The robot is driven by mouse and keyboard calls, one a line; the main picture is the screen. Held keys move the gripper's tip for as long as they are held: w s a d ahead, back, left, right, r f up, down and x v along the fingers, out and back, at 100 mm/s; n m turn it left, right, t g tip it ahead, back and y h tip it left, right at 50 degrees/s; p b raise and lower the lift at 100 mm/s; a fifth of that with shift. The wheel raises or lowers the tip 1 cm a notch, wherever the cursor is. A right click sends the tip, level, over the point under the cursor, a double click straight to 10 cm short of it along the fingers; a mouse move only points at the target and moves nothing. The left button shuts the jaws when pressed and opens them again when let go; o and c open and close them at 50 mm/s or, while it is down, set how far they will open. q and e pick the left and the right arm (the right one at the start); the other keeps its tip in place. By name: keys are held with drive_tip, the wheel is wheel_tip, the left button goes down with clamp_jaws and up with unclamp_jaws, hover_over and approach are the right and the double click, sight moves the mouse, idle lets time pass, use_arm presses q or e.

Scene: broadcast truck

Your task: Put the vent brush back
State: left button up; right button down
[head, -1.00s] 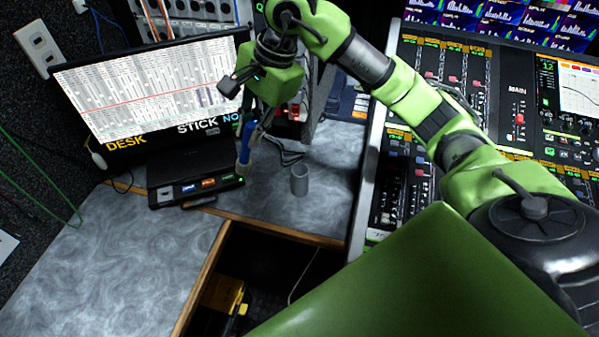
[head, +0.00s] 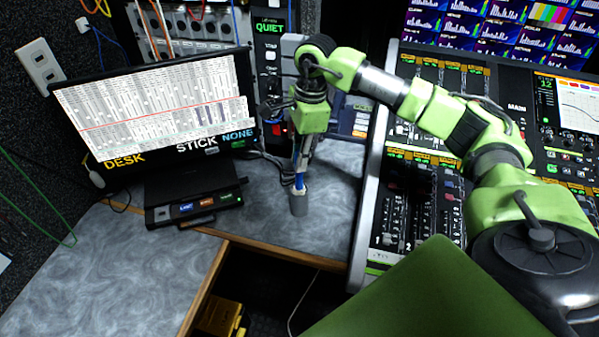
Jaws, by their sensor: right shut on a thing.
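The vent brush (head: 300,176) is a thin blue stick with a pale lower end. It hangs nearly upright from my right gripper (head: 302,158), which is shut on it. The gripper's fingers are small and partly hidden by the wrist. My left gripper is not in view.
A monitor (head: 160,105) and a dark box with lit buttons (head: 195,203) stand left of the cup. The mixing console (head: 420,205) is to the right. The desk (head: 120,265) has bare room at the front left. An open recess with a yellow object (head: 220,318) lies below the desk edge.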

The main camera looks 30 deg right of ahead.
sight(299, 174)
wheel_tip(299, 174, down, 6)
drive_tip(key=shift+r+p, duration=0.1)
drive_tip(key=shift+p, duration=0.25)
drive_tip(key=c, duration=2)
unclamp_jaws()
drive_tip(key=shift+o, duration=0.2)
drive_tip(key=shift+r, duration=0.1)
wheel_tip(299, 174, up, 12)
drive_tip(key=d+b, duration=0.1)
drive_tip(key=b, duration=0.1)
drive_tip(key=shift+s+d, duration=0.15)
drive_tip(key=shift+s, duration=0.1)
